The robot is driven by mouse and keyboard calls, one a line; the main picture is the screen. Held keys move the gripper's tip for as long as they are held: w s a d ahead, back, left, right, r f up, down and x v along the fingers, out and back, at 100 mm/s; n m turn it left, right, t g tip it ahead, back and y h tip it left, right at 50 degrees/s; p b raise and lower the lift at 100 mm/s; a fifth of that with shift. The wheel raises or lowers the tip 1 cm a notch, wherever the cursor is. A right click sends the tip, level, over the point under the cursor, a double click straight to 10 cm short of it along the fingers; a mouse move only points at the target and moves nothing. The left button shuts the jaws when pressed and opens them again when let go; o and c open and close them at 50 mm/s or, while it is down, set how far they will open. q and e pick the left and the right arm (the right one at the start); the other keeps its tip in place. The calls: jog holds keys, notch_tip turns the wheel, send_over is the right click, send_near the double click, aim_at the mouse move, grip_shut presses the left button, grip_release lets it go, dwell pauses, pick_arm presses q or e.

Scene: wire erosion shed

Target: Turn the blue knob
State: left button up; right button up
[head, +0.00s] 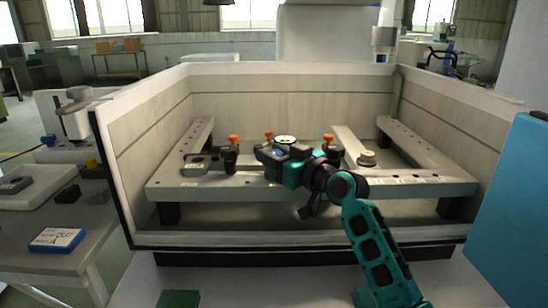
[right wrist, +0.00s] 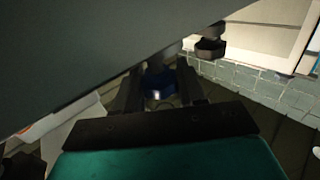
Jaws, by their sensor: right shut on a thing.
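The blue knob (head: 278,154) shows as a small blue patch at my right gripper in the head view. In the right wrist view the knob (right wrist: 158,84) sits between the two dark fingers, partly in shadow. My right gripper (head: 268,152) is shut on it, over the middle of the grey work frame. The fingers also show in the right wrist view (right wrist: 160,90). The gripper hides most of the knob and what it is mounted on. My left gripper is not in view.
The grey frame (head: 218,186) stands inside a walled tank (head: 120,133). Clamps with orange knobs (head: 234,139) stand around my gripper. A round part (head: 367,158) lies to the right. A blue panel (head: 515,200) stands at the right edge. A side table (head: 30,262) is at left.

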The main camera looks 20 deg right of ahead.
jog(key=o, duration=0.8)
jog(key=shift+c, duration=0.2)
jog(key=shift+o, duration=1.4)
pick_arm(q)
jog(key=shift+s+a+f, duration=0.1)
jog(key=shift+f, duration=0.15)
pick_arm(e)
jog(key=v, duration=1.3)
jog(key=shift+r, duration=0.1)
